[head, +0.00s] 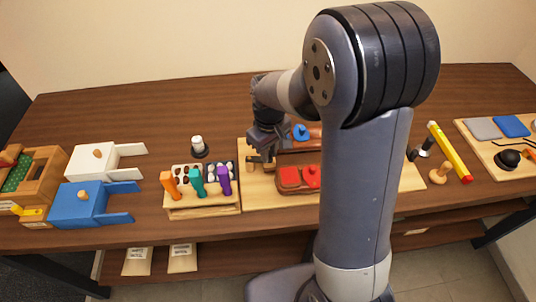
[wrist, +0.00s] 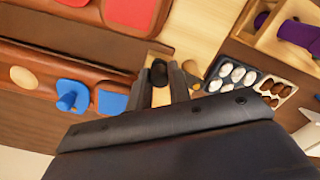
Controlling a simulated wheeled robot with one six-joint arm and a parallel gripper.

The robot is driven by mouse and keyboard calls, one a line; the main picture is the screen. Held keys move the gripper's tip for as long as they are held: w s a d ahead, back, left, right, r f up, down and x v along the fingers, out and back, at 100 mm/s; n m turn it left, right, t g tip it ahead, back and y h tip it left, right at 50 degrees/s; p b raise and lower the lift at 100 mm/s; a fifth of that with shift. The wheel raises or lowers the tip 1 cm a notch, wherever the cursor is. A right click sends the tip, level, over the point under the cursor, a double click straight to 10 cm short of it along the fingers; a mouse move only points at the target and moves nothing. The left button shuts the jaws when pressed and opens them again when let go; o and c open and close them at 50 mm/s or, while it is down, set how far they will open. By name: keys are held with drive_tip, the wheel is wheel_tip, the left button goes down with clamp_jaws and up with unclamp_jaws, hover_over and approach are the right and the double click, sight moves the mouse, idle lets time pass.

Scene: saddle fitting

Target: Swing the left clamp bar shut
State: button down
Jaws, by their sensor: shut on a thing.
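My gripper (head: 263,153) is over the left end of the pale wooden board (head: 262,198), at the left end of the brown fixture. In the wrist view my gripper (wrist: 163,88) has its two fingers close on either side of a small black knob (wrist: 159,70), which appears to belong to the left clamp bar. A pale strip shows between the fingers below it. The bar's full length and angle are hidden by my gripper. The brown fixture (wrist: 75,52) holds a blue pad with a knob (wrist: 70,96) and red pads (wrist: 62,17).
A tool rack (head: 200,210) with coloured handles stands just left of the board. A yellow pencil-like rod (head: 450,150) lies right. My arm hides the board's middle.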

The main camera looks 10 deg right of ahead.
drive_tip(key=shift+w+n, duration=0.5)
drive_tip(key=shift+n, duration=0.4)
drive_tip(key=c, duration=1.3)
unclamp_jaws()
wheel_tip(320, 180, up, 11)
drive_tip(key=shift+f+b, duration=0.1)
drive_tip(key=shift+b, duration=0.25)
drive_tip(key=shift+f, duration=0.1)
wheel_tip(320, 180, down, 11)
drive_tip(key=shift+r+p, duration=0.15)
drive_tip(key=shift+p, duration=0.15)
drive_tip(key=shift+s, duration=0.15)
